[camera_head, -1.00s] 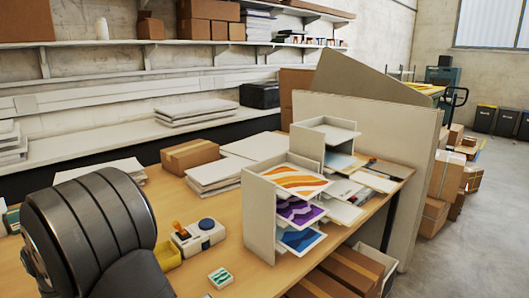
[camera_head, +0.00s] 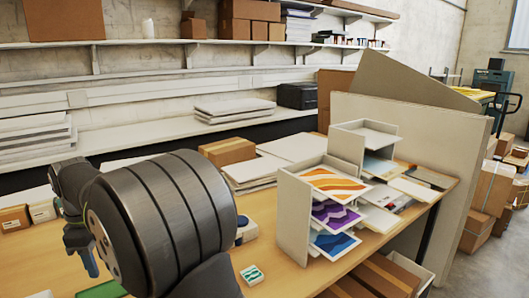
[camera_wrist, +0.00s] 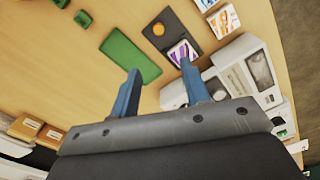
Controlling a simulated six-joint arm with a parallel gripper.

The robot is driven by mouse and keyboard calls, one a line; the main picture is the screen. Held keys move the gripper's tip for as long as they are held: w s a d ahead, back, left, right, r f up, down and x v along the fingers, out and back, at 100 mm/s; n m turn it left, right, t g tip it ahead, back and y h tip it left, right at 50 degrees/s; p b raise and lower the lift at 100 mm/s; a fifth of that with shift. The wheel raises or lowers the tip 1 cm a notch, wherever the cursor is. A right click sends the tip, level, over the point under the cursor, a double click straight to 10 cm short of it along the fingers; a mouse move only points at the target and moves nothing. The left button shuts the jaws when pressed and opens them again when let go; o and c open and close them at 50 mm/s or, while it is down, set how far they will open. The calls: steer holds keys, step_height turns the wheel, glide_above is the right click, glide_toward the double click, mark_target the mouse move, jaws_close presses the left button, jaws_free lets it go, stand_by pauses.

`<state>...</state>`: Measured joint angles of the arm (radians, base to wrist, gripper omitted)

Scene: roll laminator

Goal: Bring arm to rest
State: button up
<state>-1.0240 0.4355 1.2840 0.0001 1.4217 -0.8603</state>
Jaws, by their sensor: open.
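My gripper (camera_wrist: 159,74) is open, with its two blue fingers spread apart and nothing between them. In the wrist view it hangs above the wooden table (camera_wrist: 60,80), with a green mat (camera_wrist: 130,57) beyond the fingertips. In the head view, my dark arm covers the lower left, and a blue finger (camera_head: 89,263) points down at the left; the other finger is not clear there. A green edge (camera_head: 103,290) shows below it.
In the wrist view, a dark tray with a purple-patterned card (camera_wrist: 182,52) and a white machine (camera_wrist: 240,75) lie right of the mat. In the head view, a paper rack (camera_head: 293,215) with patterned sheets and a cardboard box (camera_head: 228,151) stand on the table.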

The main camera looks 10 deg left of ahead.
step_height(320, 180, down, 16)
steer(key=shift+r, duration=0.1)
steer(key=s+a, duration=0.8)
steer(key=shift+s+a, duration=0.1)
steer(key=shift+a, duration=0.05)
step_height(320, 180, up, 17)
steer(key=w+a+r+m+t+y, duration=0.1)
steer(key=w+a+m, duration=0.4)
steer(key=w, duration=0.7)
steer(key=shift+a+r+m+t+y, duration=0.2)
steer(key=shift+r+m+t+y, duration=0.35)
steer(key=shift+m, duration=0.85)
steer(key=shift+r, duration=0.1)
steer(key=s+d+f+n+g+h, duration=0.1)
steer(key=s+d+n, duration=0.25)
steer(key=s, duration=0.25)
steer(key=s+d+f+n+g+h, duration=0.1)
steer(key=s+d+n, duration=0.1)
steer(key=s+n, duration=0.3)
step_height(320, 180, down, 8)
steer(key=shift+s+m, duration=0.3)
steer(key=shift+m, duration=0.05)
steer(key=shift+d+r, duration=0.1)
